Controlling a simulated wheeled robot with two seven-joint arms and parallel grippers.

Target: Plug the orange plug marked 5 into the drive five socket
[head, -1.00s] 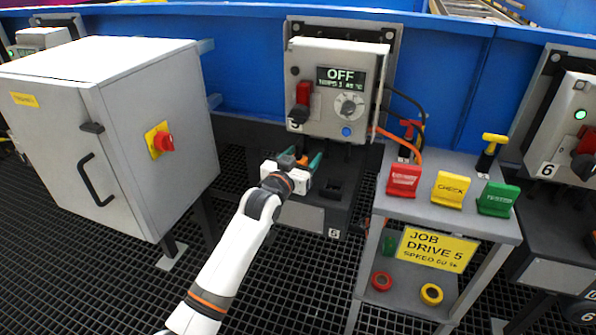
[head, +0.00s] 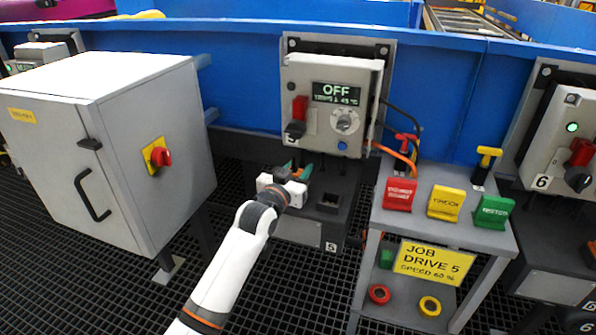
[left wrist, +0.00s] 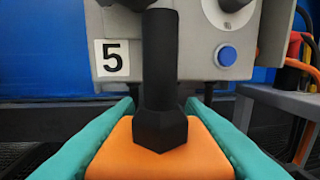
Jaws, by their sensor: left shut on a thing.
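My left gripper (head: 298,172) is in front of the drive five unit, its teal fingers pointing away from me. In the left wrist view it (left wrist: 160,128) is shut on an orange plug (left wrist: 112,162), one finger along each side. A black hexagonal neck and stem (left wrist: 160,75) stand up from the plug. No number shows on the plug's visible face. The grey drive box (head: 328,105) reads OFF and hangs above the gripper; its 5 label (left wrist: 112,57) shows behind the stem. A dark block with a square recess (head: 330,203) is right of the gripper. I cannot make out the socket opening.
A grey cabinet (head: 125,150) with a red switch stands left. A small stand (head: 400,225) with red, yellow and green signs is at right, with orange cables (head: 396,155) behind it. Drive six (head: 565,140) is further right.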

